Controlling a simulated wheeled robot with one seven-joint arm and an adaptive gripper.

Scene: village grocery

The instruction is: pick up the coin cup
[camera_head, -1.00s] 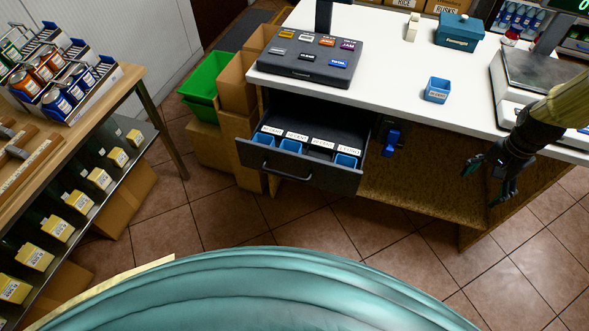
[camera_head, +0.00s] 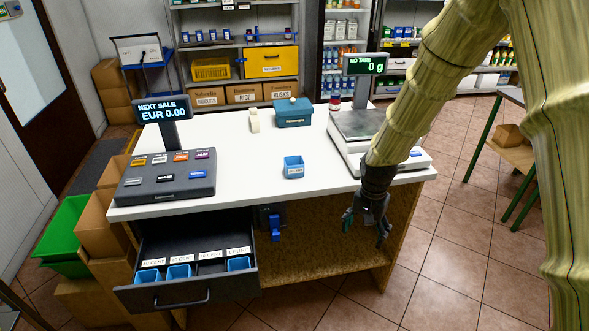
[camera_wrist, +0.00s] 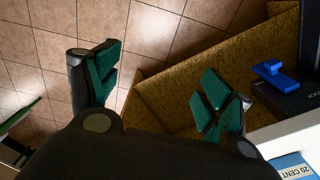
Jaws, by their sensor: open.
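The coin cup is a small blue open cup (camera_head: 293,167) with a white label, standing upright on the white counter. In the wrist view a corner of it with the label "20 CENT" shows at the bottom right (camera_wrist: 293,168). My gripper (camera_head: 367,226) hangs in front of the counter's front edge, to the right of the cup and lower than the counter top. Its fingers (camera_wrist: 160,88) are spread apart with nothing between them. Similar blue cups (camera_head: 179,272) sit in the open drawer (camera_head: 190,291), with one slot, second from the right, looking empty.
A register keypad (camera_head: 166,178) stands on the counter's left, a scale (camera_head: 362,128) on its right. A teal box (camera_head: 293,112) and a paper roll (camera_head: 254,121) are behind the cup. The counter (camera_head: 235,150) around the cup is clear. A blue-handled lock (camera_head: 275,226) sits under the top.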

